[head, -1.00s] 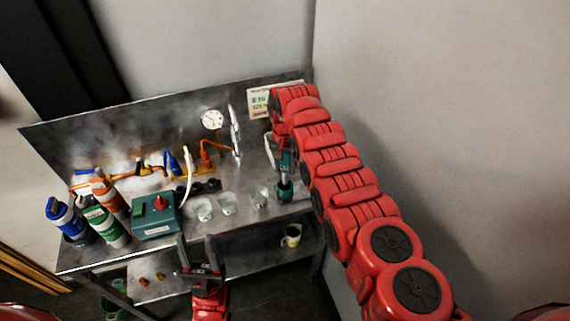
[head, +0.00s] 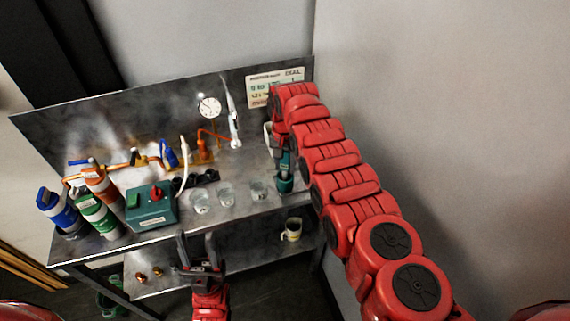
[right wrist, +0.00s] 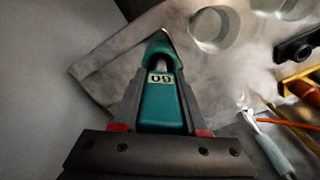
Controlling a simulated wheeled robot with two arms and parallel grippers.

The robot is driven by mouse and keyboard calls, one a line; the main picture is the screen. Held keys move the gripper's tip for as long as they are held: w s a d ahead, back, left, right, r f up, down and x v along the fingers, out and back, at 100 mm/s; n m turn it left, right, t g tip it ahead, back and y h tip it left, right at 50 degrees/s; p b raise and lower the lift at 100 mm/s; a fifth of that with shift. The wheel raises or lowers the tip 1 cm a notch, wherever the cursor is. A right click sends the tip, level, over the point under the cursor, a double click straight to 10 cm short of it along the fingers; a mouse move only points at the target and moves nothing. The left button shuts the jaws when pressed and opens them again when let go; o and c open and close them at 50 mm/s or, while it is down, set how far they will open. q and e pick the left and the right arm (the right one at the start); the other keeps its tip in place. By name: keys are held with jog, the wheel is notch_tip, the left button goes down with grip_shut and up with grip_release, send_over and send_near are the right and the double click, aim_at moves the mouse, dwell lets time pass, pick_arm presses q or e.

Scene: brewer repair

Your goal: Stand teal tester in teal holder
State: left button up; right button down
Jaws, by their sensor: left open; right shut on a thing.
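The teal tester (head: 285,158) is upright at the right end of the bench, directly above the teal holder (head: 284,183). Its lower end meets the holder's mouth in the head view; I cannot tell how deep it sits. My right gripper (right wrist: 160,130) is shut on the tester, which shows a "60" label in the right wrist view (right wrist: 160,105). There the holder cannot be clearly told apart from the tester. In the head view my right arm partly hides this gripper. My left gripper (head: 197,242) is open and empty in front of the bench edge.
Several clear glasses (head: 226,193) stand left of the holder. A teal box with a red knob (head: 151,207) and several bottles (head: 99,215) stand further left. A gauge (head: 209,106) and orange pipework stand behind. A mug (head: 291,230) is on the lower shelf.

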jog(key=shift+f+b, duration=0.45)
jog(key=shift+b, duration=0.05)
dwell(0.5)
jog(key=shift+c, duration=1.8)
grip_release()
jog(key=shift+o, duration=0.3)
jog(key=o, duration=0.3)
jog(key=shift+r, duration=0.15)
